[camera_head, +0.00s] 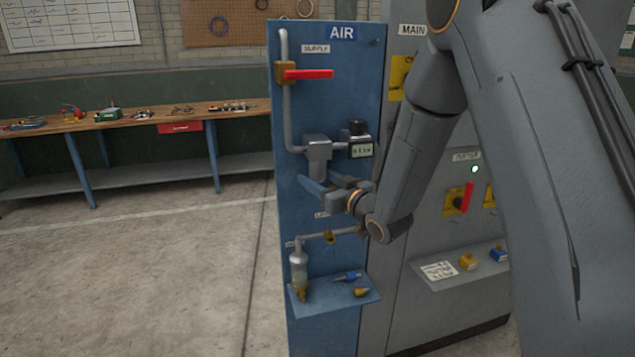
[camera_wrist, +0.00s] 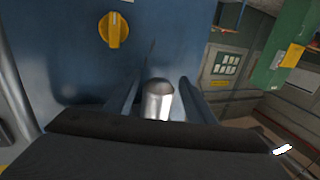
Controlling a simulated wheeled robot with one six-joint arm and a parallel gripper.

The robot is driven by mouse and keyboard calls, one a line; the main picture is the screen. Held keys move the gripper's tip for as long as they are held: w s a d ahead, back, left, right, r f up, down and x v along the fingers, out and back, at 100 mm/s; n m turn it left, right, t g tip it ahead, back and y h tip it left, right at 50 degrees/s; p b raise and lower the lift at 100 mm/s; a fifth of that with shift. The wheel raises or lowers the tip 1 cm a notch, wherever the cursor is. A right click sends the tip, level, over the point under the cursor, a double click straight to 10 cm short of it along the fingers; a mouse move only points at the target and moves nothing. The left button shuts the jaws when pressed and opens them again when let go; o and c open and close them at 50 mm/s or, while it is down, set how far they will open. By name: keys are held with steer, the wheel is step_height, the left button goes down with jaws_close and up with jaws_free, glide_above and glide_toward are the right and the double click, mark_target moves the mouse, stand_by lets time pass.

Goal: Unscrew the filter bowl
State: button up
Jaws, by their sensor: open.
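A blue panel (camera_head: 345,240) marked AIR carries pipework. A grey filter housing (camera_head: 318,148) sits on its pipe, with the filter bowl below it, partly hidden by my gripper. My gripper (camera_head: 318,184) reaches in from the right, at the bowl just under the housing. In the wrist view, a shiny metal cylinder, which looks like the filter bowl (camera_wrist: 158,101), stands between the two open fingers of my gripper (camera_wrist: 158,95). Whether either finger touches it I cannot tell.
A red supply handle (camera_head: 308,74) lies level above. A gauge box (camera_head: 359,145) is close right of the housing. Below are a clear bowl (camera_head: 298,272) and a small shelf (camera_head: 335,300) with loose parts. A grey cabinet (camera_head: 440,230) stands right; open floor lies left.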

steer(key=shift+n+g+y, duration=0.6)
steer(key=shift+y, duration=0.1)
steer(key=n+g+y, duration=0.1)
steer(key=n+g+y+b, duration=0.1)
steer(key=g, duration=0.1)
steer(key=n+g+y, duration=0.1)
steer(key=n+g, duration=0.1)
steer(key=shift+d+y+b, duration=0.25)
steer(key=shift+y+b, duration=0.15)
steer(key=shift+s+a+r+n+g+y+b, duration=0.1)
steer(key=shift+a+n+g+y+b, duration=0.3)
steer(key=shift+n+g, duration=0.45)
steer(key=shift+n+g+y+b, duration=0.4)
steer(key=shift+n+g, duration=0.05)
steer(key=shift+g, duration=0.6)
steer(key=n+g+b, duration=0.2)
steer(key=g+b, duration=0.1)
steer(key=g, duration=0.1)
steer(key=shift+w+f+n+y, duration=0.2)
steer(key=shift+w+n+y, duration=0.1)
steer(key=shift+n, duration=0.1)
steer(key=shift+d+n+g+b, duration=0.1)
steer(key=shift+n+g+b, duration=0.35)
steer(key=shift+g, duration=0.35)
steer(key=shift+r, duration=0.25)
